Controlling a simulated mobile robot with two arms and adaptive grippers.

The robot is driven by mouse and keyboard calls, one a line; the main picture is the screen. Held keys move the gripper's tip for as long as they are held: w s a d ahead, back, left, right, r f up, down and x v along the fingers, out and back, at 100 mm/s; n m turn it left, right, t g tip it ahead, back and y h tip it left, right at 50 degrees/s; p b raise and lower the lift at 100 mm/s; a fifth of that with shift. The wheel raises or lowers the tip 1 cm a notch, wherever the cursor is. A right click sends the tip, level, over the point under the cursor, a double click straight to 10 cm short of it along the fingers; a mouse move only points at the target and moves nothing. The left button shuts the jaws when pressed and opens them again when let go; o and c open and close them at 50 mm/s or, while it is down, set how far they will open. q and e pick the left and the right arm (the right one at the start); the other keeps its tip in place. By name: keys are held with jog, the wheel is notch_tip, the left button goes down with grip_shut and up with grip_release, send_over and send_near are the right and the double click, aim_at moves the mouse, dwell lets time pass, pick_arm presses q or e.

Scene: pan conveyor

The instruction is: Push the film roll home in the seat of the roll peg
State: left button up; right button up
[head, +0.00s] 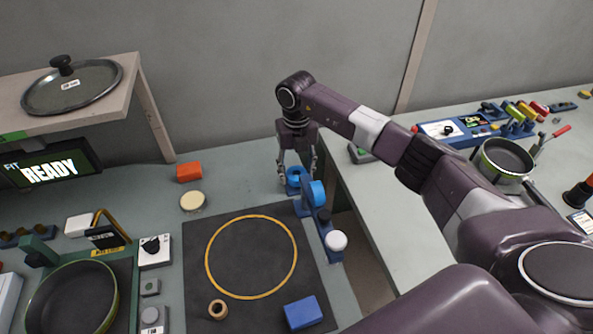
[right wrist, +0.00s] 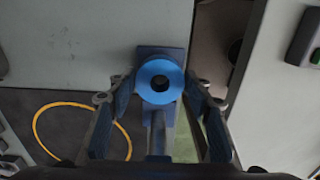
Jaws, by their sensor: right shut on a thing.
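The film roll (right wrist: 147,83) is a light blue ring with a dark centre. It sits between the two fingers of my right gripper (right wrist: 160,88), which is shut on it. In the head view the right gripper (head: 298,172) points down at the far end of the blue stand, with blue showing between its fingers. The blue stand (head: 327,228) carries a bright blue round part and a white knob. Its blue plate (right wrist: 160,54) shows behind the roll in the wrist view. The peg and its seat are hidden, so how deep the roll sits cannot be told. My left gripper is not in view.
A black mat (head: 205,272) with a yellow ring lies left of the stand, bearing a blue block (head: 303,313) and a small tan ring (head: 218,309). An orange block (head: 189,172) and a cream disc (head: 193,201) are farther left. A gap separates the two counters at right.

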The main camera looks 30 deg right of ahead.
jog(key=shift+f+b, duration=0.7)
jog(key=shift+f, duration=0.4)
jog(key=o, duration=1.1)
jog(key=shift+r, duration=0.1)
jog(key=shift+r, duration=0.1)
notch_tip(320, 180, up, 12)
